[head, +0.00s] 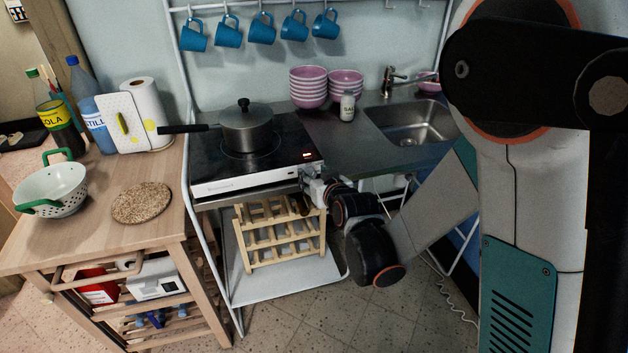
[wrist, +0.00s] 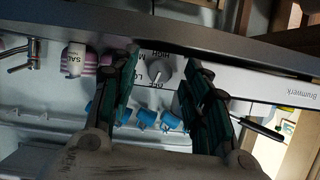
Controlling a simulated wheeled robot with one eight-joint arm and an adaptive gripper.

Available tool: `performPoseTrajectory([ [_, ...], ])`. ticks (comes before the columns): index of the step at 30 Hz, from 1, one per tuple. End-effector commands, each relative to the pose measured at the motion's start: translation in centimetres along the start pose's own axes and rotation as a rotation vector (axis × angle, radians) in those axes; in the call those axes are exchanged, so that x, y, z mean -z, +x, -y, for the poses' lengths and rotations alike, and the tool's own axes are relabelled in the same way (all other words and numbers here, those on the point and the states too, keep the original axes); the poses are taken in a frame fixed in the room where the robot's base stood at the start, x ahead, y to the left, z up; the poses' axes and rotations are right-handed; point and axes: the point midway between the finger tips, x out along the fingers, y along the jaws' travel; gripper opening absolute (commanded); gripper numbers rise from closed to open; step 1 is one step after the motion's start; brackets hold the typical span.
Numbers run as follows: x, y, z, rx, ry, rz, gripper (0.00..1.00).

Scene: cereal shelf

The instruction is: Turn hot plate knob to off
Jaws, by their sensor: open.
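The black hot plate (head: 285,147) with a white front panel stands on the metal counter. Its grey knob (wrist: 161,69) shows in the wrist view, with printed labels around it, including HIGH and OFF. I cannot tell for sure which label the knob points at. My gripper (wrist: 158,74) is open, with one green-padded finger on each side of the knob and a visible gap to both. In the head view my gripper (head: 309,181) is at the panel's right end and hides the knob.
A lidded grey pot (head: 247,129) stands on the hot plate, its handle pointing left. A wooden rack (head: 281,236) stands below. A salt shaker (head: 347,106), pink bowls (head: 308,87) and a sink (head: 412,121) are to the right. Blue mugs (head: 261,29) hang above.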

Motion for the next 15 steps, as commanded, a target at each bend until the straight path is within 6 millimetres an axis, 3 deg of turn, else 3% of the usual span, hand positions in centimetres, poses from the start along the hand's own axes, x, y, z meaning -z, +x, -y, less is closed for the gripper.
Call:
performPoseTrajectory([
  [12,0.04,0.87,0.01,0.0,0.0,0.0,0.43],
  [15,0.04,0.86,0.01,0.0,0.0,0.0,0.23],
])
